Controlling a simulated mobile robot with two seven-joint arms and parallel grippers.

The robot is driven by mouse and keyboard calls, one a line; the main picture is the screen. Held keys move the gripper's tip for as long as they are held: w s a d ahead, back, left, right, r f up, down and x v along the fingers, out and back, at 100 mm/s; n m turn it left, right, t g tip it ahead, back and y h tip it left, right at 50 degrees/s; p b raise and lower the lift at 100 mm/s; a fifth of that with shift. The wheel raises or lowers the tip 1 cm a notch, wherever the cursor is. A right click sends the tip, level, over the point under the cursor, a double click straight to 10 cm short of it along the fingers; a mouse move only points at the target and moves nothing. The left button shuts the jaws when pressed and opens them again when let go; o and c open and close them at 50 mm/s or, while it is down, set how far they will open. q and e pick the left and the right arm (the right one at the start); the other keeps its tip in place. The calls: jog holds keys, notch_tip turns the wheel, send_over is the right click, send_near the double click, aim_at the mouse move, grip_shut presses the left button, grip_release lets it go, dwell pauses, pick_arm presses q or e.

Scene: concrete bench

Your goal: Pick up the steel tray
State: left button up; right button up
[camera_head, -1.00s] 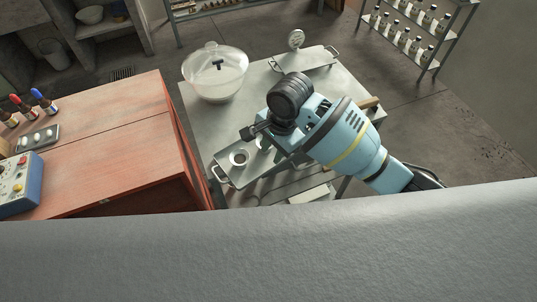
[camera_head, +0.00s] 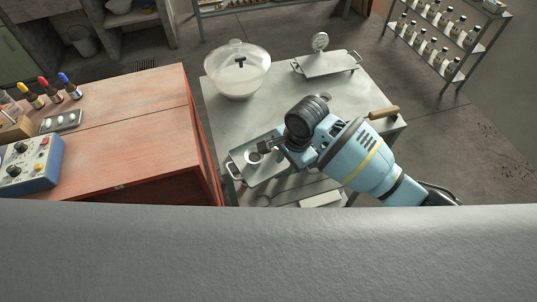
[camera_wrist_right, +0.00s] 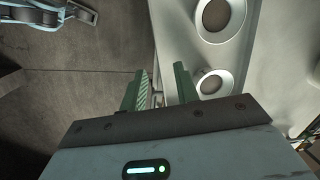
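A shallow grey metal tray (camera_head: 262,176) with a wire handle at its left end lies at the table's near left. A pale ring-shaped piece (camera_head: 252,158) shows on it. My right gripper (camera_head: 264,147) is over this tray and hides part of it. In the right wrist view my gripper's green fingers (camera_wrist_right: 160,88) stand apart, beside the grey surface (camera_wrist_right: 183,48) with two round rings. A thin bar shows near the gap; I cannot tell if it lies between the fingers. A second metal tray with two handles (camera_head: 326,66) lies at the table's back right. My left gripper is not in view.
A glass-covered bowl (camera_head: 237,72) stands at the table's (camera_head: 285,95) back left. A wooden-handled tool (camera_head: 383,113) lies at the right. A red cabinet (camera_head: 150,150) stands left, bearing a control box (camera_head: 30,165). A bottle rack (camera_head: 440,35) stands back right.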

jog(key=shift+w+a+f, duration=0.1)
jog(key=shift+f, duration=1.2)
jog(key=shift+c, duration=0.3)
grip_shut()
jog(key=shift+r, duration=0.1)
